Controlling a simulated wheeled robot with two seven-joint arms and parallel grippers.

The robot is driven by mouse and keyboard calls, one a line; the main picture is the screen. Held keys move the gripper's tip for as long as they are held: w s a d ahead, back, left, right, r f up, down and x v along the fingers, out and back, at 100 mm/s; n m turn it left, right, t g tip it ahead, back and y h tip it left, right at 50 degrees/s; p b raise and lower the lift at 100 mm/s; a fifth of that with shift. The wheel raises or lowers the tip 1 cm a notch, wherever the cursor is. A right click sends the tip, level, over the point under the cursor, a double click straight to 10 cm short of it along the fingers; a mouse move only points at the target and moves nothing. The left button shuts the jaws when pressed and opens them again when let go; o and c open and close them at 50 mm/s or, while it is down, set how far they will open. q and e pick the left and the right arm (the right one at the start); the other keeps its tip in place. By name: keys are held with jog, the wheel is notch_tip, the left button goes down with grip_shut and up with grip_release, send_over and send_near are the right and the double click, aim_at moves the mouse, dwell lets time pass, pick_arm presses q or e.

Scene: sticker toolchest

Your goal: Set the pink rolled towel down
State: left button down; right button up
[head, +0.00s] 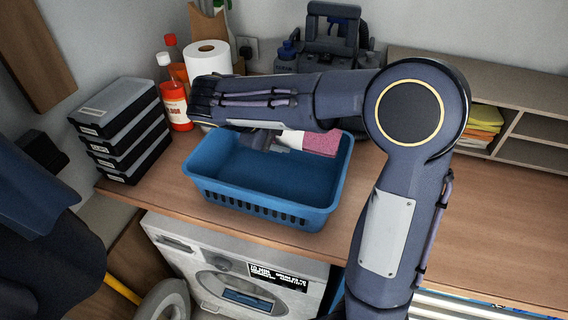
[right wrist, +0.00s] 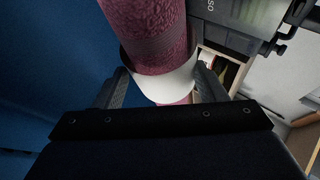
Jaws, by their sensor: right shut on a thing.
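The pink rolled towel (head: 320,144) has a white band around it and shows over the back right part of the blue basket (head: 262,212). I cannot tell whether it touches the basket. In the right wrist view the towel (right wrist: 156,35) runs up from between the fingers. My right gripper (right wrist: 162,88) is shut on it at the white band. In the head view my right arm hides most of this gripper and part of the towel. My left gripper is not in view.
The basket looks empty on the wooden counter. Stacked black cases (head: 122,140) stand left, bottles (head: 174,100) and a paper roll (head: 207,62) behind. A dark caddy (head: 330,45) is at the back, a shelf (head: 470,67) at right. The counter is bare at right.

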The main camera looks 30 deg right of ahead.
notch_tip(320, 180, down, 8)
jog(key=shift+f, duration=0.1)
jog(key=o, duration=1.1)
jog(key=shift+c, duration=0.2)
jog(key=v, duration=1.2)
